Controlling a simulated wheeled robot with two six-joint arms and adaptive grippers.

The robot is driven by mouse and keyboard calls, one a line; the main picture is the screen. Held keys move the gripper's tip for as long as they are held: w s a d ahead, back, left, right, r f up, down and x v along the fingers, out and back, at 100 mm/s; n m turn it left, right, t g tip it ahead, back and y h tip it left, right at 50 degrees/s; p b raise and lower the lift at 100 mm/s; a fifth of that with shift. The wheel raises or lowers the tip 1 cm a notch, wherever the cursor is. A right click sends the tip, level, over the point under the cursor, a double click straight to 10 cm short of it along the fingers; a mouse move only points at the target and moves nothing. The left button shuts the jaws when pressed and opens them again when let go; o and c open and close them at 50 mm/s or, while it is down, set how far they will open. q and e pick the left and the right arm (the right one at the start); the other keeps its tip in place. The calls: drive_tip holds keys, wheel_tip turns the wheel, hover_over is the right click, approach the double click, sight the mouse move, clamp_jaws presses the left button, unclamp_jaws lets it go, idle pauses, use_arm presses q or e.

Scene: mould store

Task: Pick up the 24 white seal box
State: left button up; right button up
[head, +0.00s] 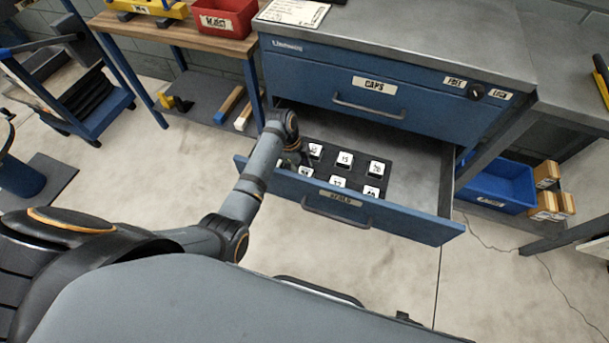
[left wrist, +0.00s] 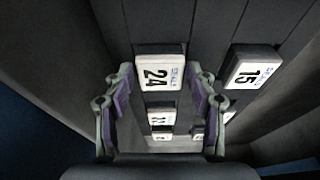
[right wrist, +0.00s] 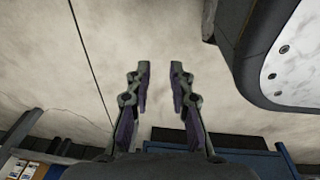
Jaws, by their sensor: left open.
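The 24 white seal box (left wrist: 158,74) shows in the left wrist view with its number turned sideways. It lies between the fingertips of my left gripper (left wrist: 160,78), which is open; I cannot tell whether they touch it. In the head view my left gripper (head: 298,158) is low over the left end of the open drawer (head: 415,180), and the near-row box (head: 305,172) beside it looks like the 24, its label partly hidden. My right gripper (right wrist: 160,68) is open and empty above the floor in the right wrist view.
A similar box marked 15 (left wrist: 256,68) is right of the 24 in the left wrist view. More white-topped boxes, such as one (head: 376,168), sit in the dark insert. The drawer front (head: 335,197) stands near my arm. A blue bin (head: 500,185) is right of the cabinet.

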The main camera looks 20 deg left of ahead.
sight(303, 172)
use_arm(q)
drive_tip(key=shift+c, duration=0.4)
drive_tip(key=c, duration=0.8)
drive_tip(key=shift+r, duration=0.15)
